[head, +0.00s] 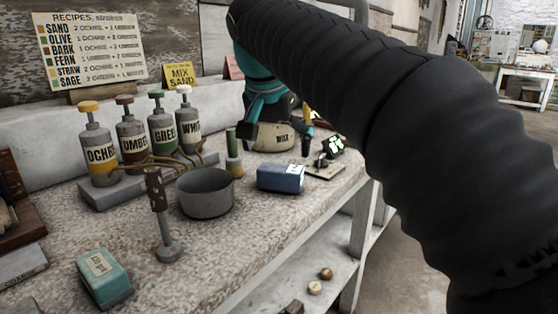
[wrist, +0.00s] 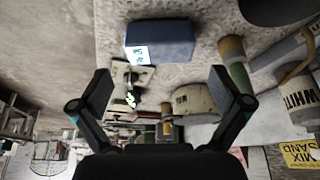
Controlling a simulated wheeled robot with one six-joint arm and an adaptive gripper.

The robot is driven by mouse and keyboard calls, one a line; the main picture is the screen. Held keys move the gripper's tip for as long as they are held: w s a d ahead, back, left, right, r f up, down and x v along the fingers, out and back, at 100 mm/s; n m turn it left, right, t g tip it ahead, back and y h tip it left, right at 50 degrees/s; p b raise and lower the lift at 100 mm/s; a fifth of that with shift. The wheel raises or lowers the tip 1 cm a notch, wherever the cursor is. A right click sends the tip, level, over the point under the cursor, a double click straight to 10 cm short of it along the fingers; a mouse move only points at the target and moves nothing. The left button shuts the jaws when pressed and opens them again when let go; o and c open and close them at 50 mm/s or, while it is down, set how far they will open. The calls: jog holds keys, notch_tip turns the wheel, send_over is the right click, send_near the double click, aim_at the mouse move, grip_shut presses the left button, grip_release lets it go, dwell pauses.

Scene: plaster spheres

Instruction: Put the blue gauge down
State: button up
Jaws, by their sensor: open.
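The blue gauge seems to be the blue block (head: 280,178) with a white label, resting on the bench top in the head view, right of the grey pot. It also shows in the wrist view (wrist: 160,43), above the gap between my fingers. My gripper (wrist: 160,75) is open with nothing between its fingers, and the block appears apart from them.
A grey pot (head: 205,192) and a green-and-tan cylinder (head: 233,155) stand left of the block. Labelled pump bottles (head: 162,130) stand behind. A teal block (head: 104,278) lies at front left. The WAX tub (head: 272,137) is behind the block. Bare bench shows in front.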

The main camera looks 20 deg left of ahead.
jog(key=shift+p+v, duration=0.4)
jog(key=shift+v, duration=2)
jog(key=s+d+f, duration=0.2)
jog(key=d+f, duration=0.2)
jog(key=d, duration=0.5)
jog(key=s+d+f, duration=0.1)
jog(key=d+f, duration=0.3)
jog(key=d, duration=0.5)
jog(key=s+d+f, duration=0.6)
jog(key=s+f, duration=0.1)
jog(key=f, duration=0.2)
jog(key=s+d+f+t, duration=0.1)
jog(key=s+d+f, duration=0.5)
jog(key=f, duration=0.4)
jog(key=shift+s+d+f, duration=0.2)
jog(key=shift+s+d, duration=0.2)
jog(key=shift+d, duration=0.3)
